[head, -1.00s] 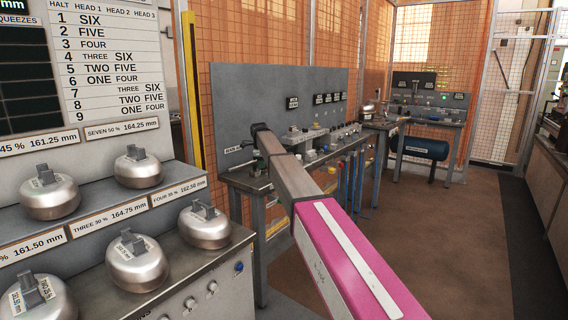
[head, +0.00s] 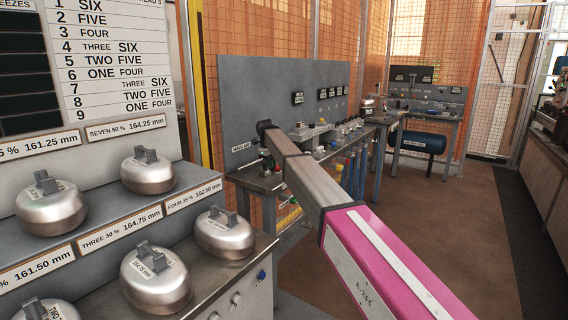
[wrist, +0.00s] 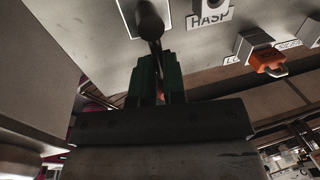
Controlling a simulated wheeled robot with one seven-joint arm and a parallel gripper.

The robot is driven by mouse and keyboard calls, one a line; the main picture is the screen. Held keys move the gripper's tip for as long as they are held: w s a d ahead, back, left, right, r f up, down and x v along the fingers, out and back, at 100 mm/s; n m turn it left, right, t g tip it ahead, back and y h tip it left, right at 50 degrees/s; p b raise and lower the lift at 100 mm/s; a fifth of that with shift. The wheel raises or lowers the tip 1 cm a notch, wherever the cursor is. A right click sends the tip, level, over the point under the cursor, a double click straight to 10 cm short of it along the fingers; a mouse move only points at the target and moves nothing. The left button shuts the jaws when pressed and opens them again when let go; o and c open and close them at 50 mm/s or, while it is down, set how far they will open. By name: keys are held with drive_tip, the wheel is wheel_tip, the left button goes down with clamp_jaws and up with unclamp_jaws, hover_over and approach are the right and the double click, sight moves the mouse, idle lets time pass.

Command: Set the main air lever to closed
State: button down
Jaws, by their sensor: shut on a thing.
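The main air lever (wrist: 150,25) is a dark rod with a rounded end at the top of the wrist view, in front of a white plate on the panel. My gripper (wrist: 157,78) has green fingers, close together around the lever's lower part, which is partly hidden between them. In the head view my arm reaches to the left end of the grey panel, beside the MAIN AIR label (head: 241,147). There the lever and fingers are mostly hidden by my arm, and I cannot tell the lever's setting.
A HASP label (wrist: 209,16) and an orange padlock (wrist: 268,62) are right of the lever. The grey panel (head: 235,85) stands behind a bench with several fittings. Round metal weights (head: 225,232) sit on the rack at left. Open brown floor (head: 460,220) lies to the right.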

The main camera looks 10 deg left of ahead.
drive_tip(key=shift+d, duration=0.25)
idle(0.3)
drive_tip(key=c, duration=1.2)
unclamp_jaws()
drive_tip(key=shift+s, duration=0.1)
drive_tip(key=shift+a+r, duration=0.15)
drive_tip(key=shift+r, duration=0.3)
drive_tip(key=r, duration=0.3)
drive_tip(key=s+r, duration=0.1)
drive_tip(key=r, duration=0.2)
drive_tip(key=s+r, duration=0.1)
drive_tip(key=r, duration=0.2)
drive_tip(key=shift+a+r, duration=0.3)
drive_tip(key=shift+r, duration=0.1)
drive_tip(key=shift+f, duration=0.1)
